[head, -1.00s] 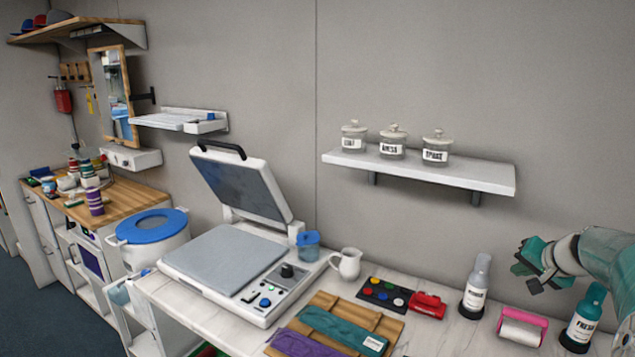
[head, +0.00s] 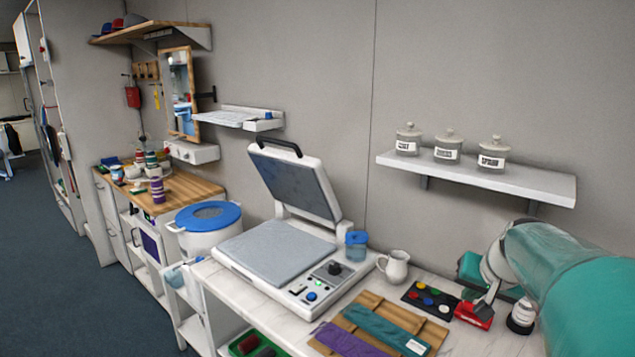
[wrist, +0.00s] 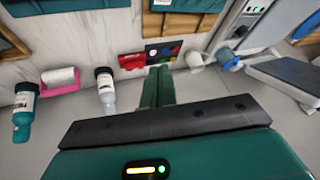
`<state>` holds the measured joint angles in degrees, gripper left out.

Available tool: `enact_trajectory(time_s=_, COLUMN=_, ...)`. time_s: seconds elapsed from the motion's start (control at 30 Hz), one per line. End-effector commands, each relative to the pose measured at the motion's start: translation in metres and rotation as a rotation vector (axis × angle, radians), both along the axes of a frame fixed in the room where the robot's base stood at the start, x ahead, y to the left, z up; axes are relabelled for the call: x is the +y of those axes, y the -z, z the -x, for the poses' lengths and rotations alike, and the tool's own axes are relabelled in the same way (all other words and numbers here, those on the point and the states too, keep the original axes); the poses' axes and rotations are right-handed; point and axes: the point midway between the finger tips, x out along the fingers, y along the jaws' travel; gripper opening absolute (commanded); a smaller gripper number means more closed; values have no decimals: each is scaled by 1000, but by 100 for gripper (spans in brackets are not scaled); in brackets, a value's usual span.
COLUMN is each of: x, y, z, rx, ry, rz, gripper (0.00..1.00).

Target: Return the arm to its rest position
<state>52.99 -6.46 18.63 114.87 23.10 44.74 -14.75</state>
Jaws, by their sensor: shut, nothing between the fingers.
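My teal arm comes in from the right edge of the head view, and my gripper (head: 470,272) hangs over the right part of the white counter, near the paint palette (head: 432,300) and the red object (head: 474,313). In the wrist view the two teal fingers of my gripper (wrist: 158,72) lie together, with nothing between them. A clear bottle (wrist: 105,90) and a teal bottle (wrist: 24,112) show to their left, apart from the fingers.
An open heat press (head: 290,240), a white jug (head: 396,266) and folded cloths (head: 385,330) stand on the counter. A wall shelf (head: 480,178) with three jars is above. A blue-lidded pot (head: 208,226) stands left. Dark floor (head: 60,260) is clear at far left.

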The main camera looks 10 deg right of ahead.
Motion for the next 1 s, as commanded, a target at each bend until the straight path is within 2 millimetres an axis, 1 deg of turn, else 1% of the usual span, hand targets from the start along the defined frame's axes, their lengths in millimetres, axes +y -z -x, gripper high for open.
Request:
enact_trajectory(time_s=0.03, x=27, y=-3, z=6, rx=14, ry=-41, rz=23, gripper=0)
enact_trajectory(time_s=0.07, x=41, y=-3, z=10, rx=24, ry=-62, rz=35, gripper=0)
enact_trajectory(time_s=0.1, x=58, y=-4, z=17, rx=35, ry=-90, rz=50, gripper=0)
enact_trajectory(time_s=0.17, x=82, y=-4, z=28, rx=49, ry=-129, rz=73, gripper=0)
enact_trajectory(time_s=0.2, x=98, y=-4, z=36, rx=56, ry=-156, rz=88, gripper=0)
enact_trajectory(time_s=0.3, x=132, y=-4, z=59, rx=71, ry=-219, rz=123, gripper=0)
enact_trajectory(time_s=0.4, x=162, y=-1, z=83, rx=78, ry=-283, rz=153, gripper=0)
enact_trajectory(time_s=0.5, x=186, y=4, z=109, rx=81, ry=-347, rz=177, gripper=0)
enact_trajectory(time_s=0.6, x=205, y=10, z=133, rx=78, ry=-408, rz=198, gripper=0)
enact_trajectory(time_s=0.73, x=219, y=19, z=156, rx=76, ry=-470, rz=212, gripper=0)
enact_trajectory(time_s=0.83, x=224, y=23, z=165, rx=73, ry=-493, rz=217, gripper=0)
enact_trajectory(time_s=1.0, x=225, y=25, z=168, rx=75, ry=-498, rz=218, gripper=0)
